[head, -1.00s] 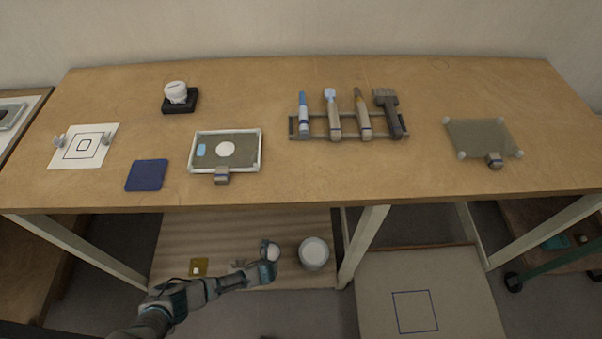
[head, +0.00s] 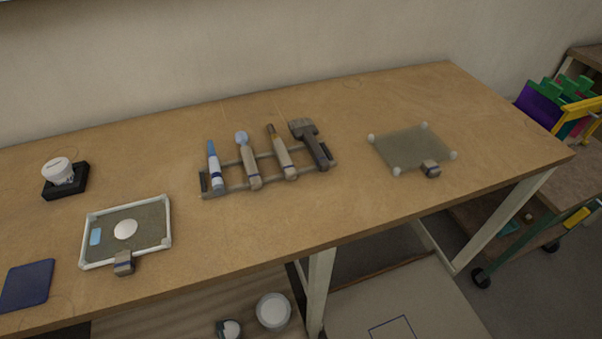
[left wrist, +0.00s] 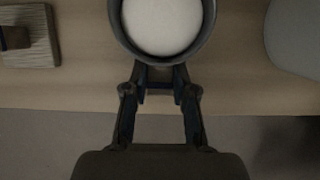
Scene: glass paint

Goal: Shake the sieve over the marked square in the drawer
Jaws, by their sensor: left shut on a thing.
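My left gripper (left wrist: 160,82) is shut on the sieve (left wrist: 162,28), a dark round rim filled with white in the left wrist view. The rest of my left arm is out of the head view. The marked square (head: 393,328), a dark blue outline on a pale drawer floor (head: 440,300), is at the bottom, right of the table leg, cut off by the frame. The sieve is apart from it. My right gripper is not in view.
The table leg (head: 321,285) stands between the tub and the drawer. The tabletop (head: 260,225) above holds a tool rack (head: 212,192), a framed tray (head: 97,262), a mesh panel (head: 412,150) and a blue pad (head: 27,285). A wheeled cart (head: 510,240) is at the right.

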